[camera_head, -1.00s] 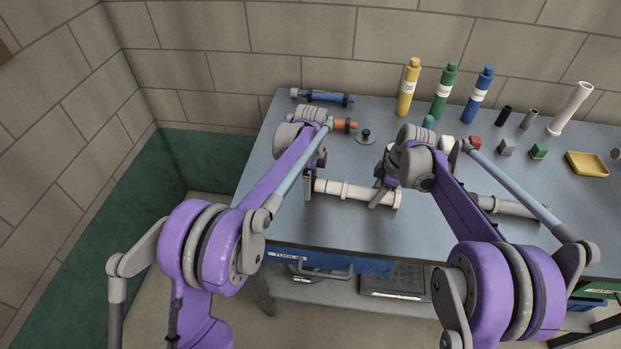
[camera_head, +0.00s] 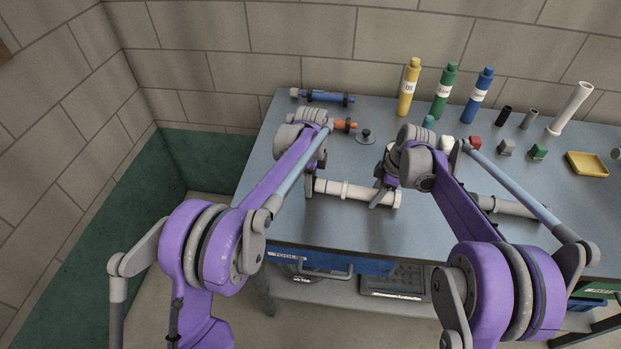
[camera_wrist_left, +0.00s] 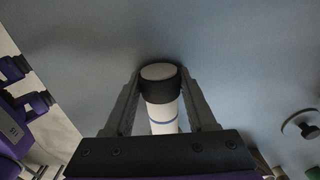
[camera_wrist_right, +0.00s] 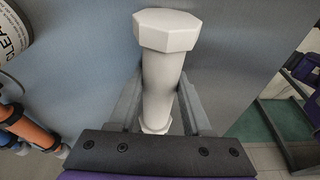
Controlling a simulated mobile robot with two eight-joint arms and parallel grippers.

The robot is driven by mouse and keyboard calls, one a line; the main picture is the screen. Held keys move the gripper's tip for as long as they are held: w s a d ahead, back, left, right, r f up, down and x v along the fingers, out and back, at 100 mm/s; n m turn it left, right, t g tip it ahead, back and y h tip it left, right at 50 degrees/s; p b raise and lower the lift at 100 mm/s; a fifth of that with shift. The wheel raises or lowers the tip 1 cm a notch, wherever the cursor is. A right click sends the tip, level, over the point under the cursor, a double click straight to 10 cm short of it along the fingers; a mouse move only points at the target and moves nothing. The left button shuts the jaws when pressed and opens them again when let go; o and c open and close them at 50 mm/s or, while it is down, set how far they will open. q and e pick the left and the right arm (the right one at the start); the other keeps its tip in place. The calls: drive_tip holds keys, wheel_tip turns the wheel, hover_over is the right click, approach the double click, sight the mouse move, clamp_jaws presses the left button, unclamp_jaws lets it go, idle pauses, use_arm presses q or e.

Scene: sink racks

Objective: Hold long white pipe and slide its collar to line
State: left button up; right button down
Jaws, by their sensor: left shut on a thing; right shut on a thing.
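The long white pipe (camera_head: 358,191) lies level, left to right, near the front of the table. The left wrist view shows the black collar (camera_wrist_left: 160,91) around one end of the pipe, with a thin blue line (camera_wrist_left: 163,122) farther along. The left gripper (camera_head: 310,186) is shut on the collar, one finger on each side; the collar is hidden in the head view. The right gripper (camera_head: 382,196) is shut on the pipe near its other end, just short of the white faceted end cap (camera_wrist_right: 166,31).
Yellow (camera_head: 407,90), green (camera_head: 442,95) and blue (camera_head: 477,97) bottles stand at the back. A blue tube (camera_head: 325,97) lies back left. A yellow tray (camera_head: 587,164) and grey pipe (camera_head: 510,208) lie to the right. The front table strip is clear.

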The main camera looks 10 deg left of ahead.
sight(321, 181)
use_arm(q)
drive_tip(key=shift+d, duration=0.15)
drive_tip(key=shift+s+d, duration=0.1)
drive_tip(key=shift+d, duration=1.25)
drive_tip(key=o, duration=1.2)
drive_tip(key=shift+a, duration=0.1)
drive_tip(key=shift+r, duration=3.5)
use_arm(e)
drive_tip(key=shift+c, duration=1.3)
unclamp_jaws()
